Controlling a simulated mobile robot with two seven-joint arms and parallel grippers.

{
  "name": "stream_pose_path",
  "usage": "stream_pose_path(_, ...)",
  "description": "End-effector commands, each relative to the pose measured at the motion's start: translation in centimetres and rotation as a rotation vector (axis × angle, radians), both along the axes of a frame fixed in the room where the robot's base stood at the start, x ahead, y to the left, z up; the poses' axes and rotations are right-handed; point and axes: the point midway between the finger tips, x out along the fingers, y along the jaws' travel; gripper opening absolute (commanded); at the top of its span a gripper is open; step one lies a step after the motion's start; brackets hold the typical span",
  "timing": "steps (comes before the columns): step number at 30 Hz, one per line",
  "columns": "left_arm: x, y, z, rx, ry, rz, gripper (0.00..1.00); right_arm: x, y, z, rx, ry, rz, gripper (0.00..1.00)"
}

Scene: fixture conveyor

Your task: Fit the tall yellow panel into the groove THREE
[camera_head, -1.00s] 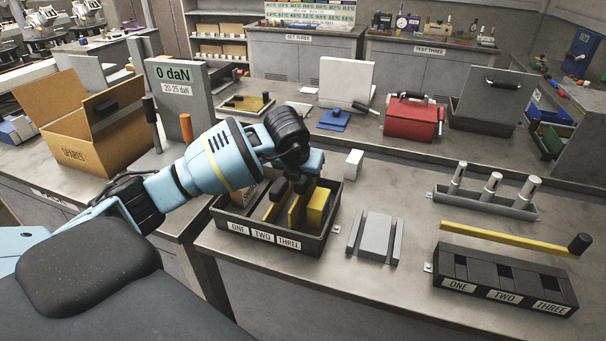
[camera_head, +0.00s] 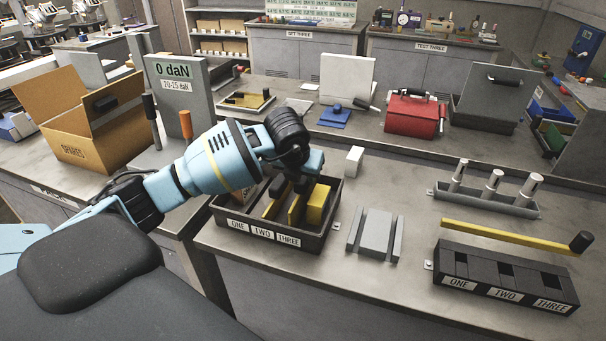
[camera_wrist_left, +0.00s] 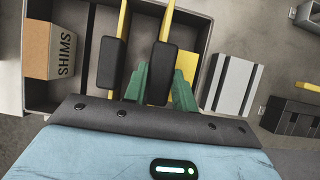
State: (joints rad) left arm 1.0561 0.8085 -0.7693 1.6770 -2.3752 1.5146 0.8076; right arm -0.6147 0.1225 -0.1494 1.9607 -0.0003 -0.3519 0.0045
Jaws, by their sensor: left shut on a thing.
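My left gripper (camera_head: 302,184) reaches down over a dark tray (camera_head: 318,240) labelled ONE, TWO, THREE. It is shut on the black grip (camera_wrist_left: 162,75) of a yellow panel (camera_wrist_left: 168,20), which looks like the middle yellow piece (camera_head: 295,209) in the head view. The panel stands upright in the tray. A second yellow panel (camera_head: 271,209) with a black grip (camera_wrist_left: 112,62) stands to its left, apart from the fingers. A yellow block (camera_head: 317,207) is to its right. A black block (camera_head: 500,277) at right has slots also labelled ONE, TWO, THREE. My right gripper is out of view.
A SHIMS box (camera_wrist_left: 50,50) sits in the tray's left part. A grey ribbed block (camera_head: 376,236) lies between tray and slotted block. A yellow bar with a black knob (camera_head: 505,237) lies behind the slotted block; metal pins (camera_head: 492,184) stand beyond. A white block (camera_head: 354,160) is behind.

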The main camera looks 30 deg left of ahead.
Motion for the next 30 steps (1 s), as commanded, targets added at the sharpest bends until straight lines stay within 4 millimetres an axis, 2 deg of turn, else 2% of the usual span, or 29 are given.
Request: stream_pose_path(30, 0.00, 0.01, -0.99, 0.000, -0.001, 0.000, 0.00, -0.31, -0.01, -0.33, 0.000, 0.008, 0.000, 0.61)
